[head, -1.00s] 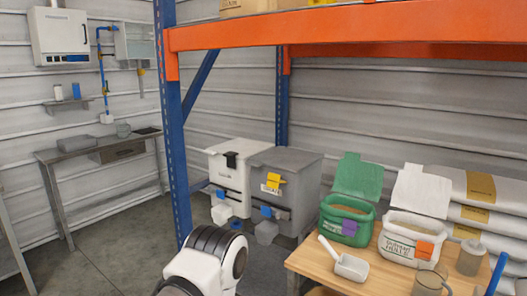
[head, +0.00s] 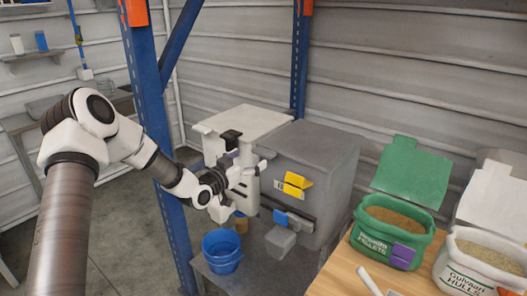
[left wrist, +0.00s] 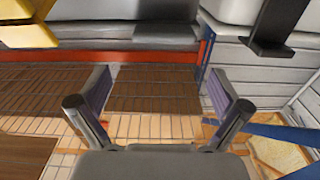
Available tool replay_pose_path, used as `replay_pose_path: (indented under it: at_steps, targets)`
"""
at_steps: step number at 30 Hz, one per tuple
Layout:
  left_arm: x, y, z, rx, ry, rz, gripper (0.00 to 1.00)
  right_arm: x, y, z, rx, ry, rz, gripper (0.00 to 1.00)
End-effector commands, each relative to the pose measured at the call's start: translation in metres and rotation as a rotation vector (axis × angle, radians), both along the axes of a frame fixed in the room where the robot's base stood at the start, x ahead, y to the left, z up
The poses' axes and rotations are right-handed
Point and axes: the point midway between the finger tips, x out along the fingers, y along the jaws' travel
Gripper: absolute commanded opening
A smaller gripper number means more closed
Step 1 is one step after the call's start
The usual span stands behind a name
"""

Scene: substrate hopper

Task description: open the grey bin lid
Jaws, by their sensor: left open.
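The grey bin (head: 325,195) stands behind the table's left end, and its grey lid (head: 312,148) lies shut on top. A yellow handle (head: 298,181) sits at the lid's front edge; it also shows at the top left of the left wrist view (left wrist: 25,22). My left gripper (head: 252,174) is in front of the white bin, to the left of the yellow handle and apart from it. In the left wrist view its two fingers (left wrist: 160,80) are spread with nothing between them. My right gripper is not in view.
The white bin (head: 250,120) with a black handle (head: 231,137) stands left of the grey bin, partly behind my arm. A blue rack post (head: 150,110) is close to my left arm. A blue bucket (head: 222,252) stands below. Green (head: 394,225) and white (head: 480,262) bags are right.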

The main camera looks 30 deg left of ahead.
Motion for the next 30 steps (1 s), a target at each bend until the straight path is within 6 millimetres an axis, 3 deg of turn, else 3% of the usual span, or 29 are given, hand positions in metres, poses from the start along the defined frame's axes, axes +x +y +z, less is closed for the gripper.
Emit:
replay_pose_path:
  at_steps: [9, 19, 20, 26, 30]
  targets:
    - [0.057, -0.007, -0.002, 0.003, 0.008, -0.003, 1.0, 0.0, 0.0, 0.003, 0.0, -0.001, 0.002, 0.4]
    - [0.066, -0.008, -0.003, -0.002, 0.008, -0.002, 1.0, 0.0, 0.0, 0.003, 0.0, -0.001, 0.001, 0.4]
    - [0.066, -0.008, -0.003, -0.002, 0.008, -0.002, 0.93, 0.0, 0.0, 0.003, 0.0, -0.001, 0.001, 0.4]
    - [0.066, -0.007, -0.003, -0.002, 0.008, -0.002, 0.22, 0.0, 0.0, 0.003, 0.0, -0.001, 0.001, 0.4]
    - [0.066, -0.007, -0.001, -0.002, 0.009, -0.002, 0.2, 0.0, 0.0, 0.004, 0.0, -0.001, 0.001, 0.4]
